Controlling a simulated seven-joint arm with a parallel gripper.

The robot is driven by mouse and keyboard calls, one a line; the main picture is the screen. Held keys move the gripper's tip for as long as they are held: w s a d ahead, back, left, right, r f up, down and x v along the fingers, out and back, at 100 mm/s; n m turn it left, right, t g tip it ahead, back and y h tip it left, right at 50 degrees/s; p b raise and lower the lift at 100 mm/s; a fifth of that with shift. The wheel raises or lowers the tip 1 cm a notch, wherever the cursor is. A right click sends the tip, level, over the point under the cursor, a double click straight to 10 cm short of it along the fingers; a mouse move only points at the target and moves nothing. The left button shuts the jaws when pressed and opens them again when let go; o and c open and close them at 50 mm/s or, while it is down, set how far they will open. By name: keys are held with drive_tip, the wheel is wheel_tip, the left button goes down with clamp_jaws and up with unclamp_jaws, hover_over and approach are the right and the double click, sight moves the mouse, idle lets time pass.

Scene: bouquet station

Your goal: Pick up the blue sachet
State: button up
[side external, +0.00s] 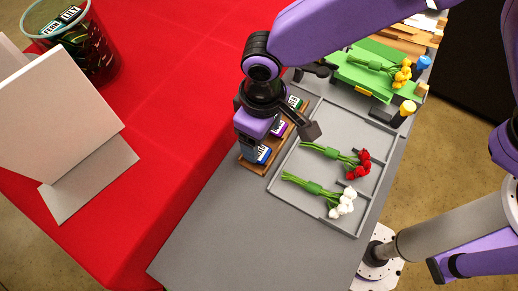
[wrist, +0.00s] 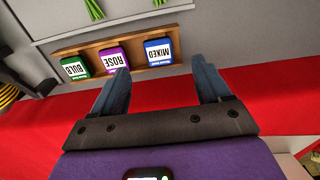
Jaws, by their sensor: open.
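The blue sachet, labelled MIXED, lies in the wooden tray; it shows in the wrist view (wrist: 159,52) and in the side external view (side external: 263,154). In the wrist view it is at the right end of the row, beside a purple ROSE sachet (wrist: 113,58) and a green BULB sachet (wrist: 74,68). My gripper (wrist: 163,77) is open and empty, with its fingers on either side of the blue sachet's position in the picture. In the side external view my gripper (side external: 272,112) is over the tray and partly covers it. I cannot tell its height above the sachet.
The wooden tray (side external: 246,162) sits beside a grey compartment tray (side external: 292,205) with red and white flower bunches. A green stand (side external: 345,72) holds yellow flowers. A dark bin (side external: 95,65) and a white panel (side external: 60,115) stand on the red cloth. The near grey table is clear.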

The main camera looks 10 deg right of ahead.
sight(264, 154)
drive_tip(key=shift+d+f, duration=0.15)
drive_tip(key=shift+f, duration=1.6)
drive_tip(key=shift+d+f, duration=0.1)
drive_tip(key=shift+f, duration=1.6)
drive_tip(key=c, duration=1.1)
